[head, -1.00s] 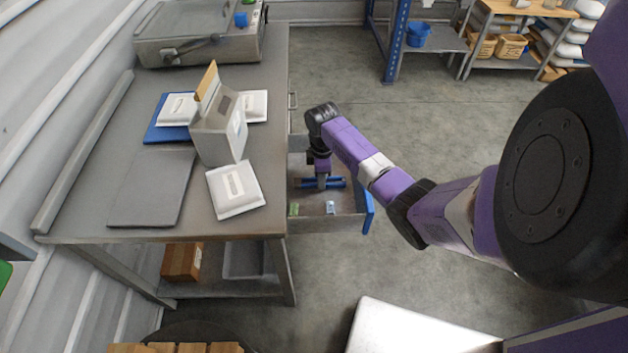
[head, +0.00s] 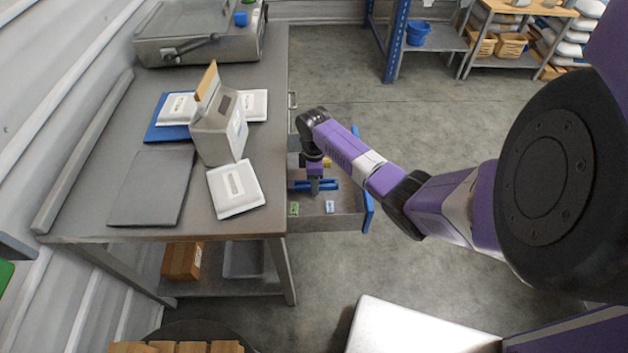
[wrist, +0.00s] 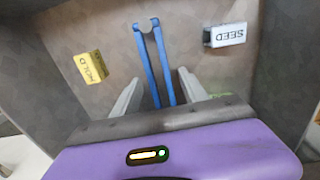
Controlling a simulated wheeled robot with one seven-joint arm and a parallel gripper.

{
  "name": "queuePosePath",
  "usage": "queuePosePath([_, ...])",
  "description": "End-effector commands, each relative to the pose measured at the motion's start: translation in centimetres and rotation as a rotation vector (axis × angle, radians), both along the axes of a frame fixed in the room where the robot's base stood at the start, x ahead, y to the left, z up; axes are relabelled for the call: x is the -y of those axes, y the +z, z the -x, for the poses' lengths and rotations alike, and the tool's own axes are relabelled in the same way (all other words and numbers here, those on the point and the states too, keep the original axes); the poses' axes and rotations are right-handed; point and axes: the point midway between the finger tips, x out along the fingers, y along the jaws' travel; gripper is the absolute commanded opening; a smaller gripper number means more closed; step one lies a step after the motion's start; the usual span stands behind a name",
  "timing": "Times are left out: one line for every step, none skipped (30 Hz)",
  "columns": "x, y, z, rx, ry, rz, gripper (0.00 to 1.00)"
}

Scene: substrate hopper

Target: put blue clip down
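The blue clip (head: 329,184) is in the pulled-out drawer (head: 350,222) beneath the worktop. In the wrist view the clip (wrist: 154,62) is long and narrow with a forked end, and seems to lie on the drawer floor. My gripper (wrist: 160,84) points down into the drawer with its fingers spread. One finger is on each side of the clip, with visible gaps between. The clip's near end is hidden by my gripper body. In the head view my gripper (head: 314,187) is over the clip.
A yellow HOLD block (wrist: 90,67) and a white SEED block (wrist: 225,35) flank the clip. A green block (head: 293,209) lies near the drawer's front left. The drawer walls are close around my gripper.

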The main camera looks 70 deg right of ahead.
Motion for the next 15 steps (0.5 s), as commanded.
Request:
queuePosePath([0.0, 0.0, 0.0, 0.0, 0.0, 0.0, 0.51])
queuePosePath([0.0, 0.0, 0.0, 0.0, 0.0, 0.0, 0.51])
queuePosePath([0.0, 0.1, 0.0, 0.0, 0.0, 0.0, 0.51])
queuePosePath([0.0, 0.3, 0.0, 0.0, 0.0, 0.001, 0.51])
queuePosePath([0.0, 0.5, 0.0, 0.0, 0.0, 0.001, 0.51])
queuePosePath([0.0, 0.7, -0.1, 0.003, 0.0, 0.001, 0.51])
queuePosePath([0.0, 1.1, -0.1, 0.003, 0.0, 0.001, 0.51])
queuePosePath([0.0, 1.5, -0.1, 0.003, 0.0, 0.001, 0.51])
queuePosePath([0.1, 2.1, -0.1, 0.004, 0.0, 0.002, 0.51])
queuePosePath([0.1, 2.6, -0.1, 0.004, -0.001, 0.002, 0.51])
queuePosePath([0.1, 3.2, -0.1, 0.005, 0.0, 0.002, 0.51])
queuePosePath([0.1, 4.0, -0.1, 0.005, 0.0, 0.001, 0.51])
queuePosePath([0.1, 4.7, -0.1, 0.005, 0.0, 0.002, 0.51])
queuePosePath([0.1, 5.3, -0.1, 0.005, 0.0, 0.002, 0.51])
queuePosePath([0.1, 6.2, -0.1, 0.004, 0.0, 0.003, 0.51])
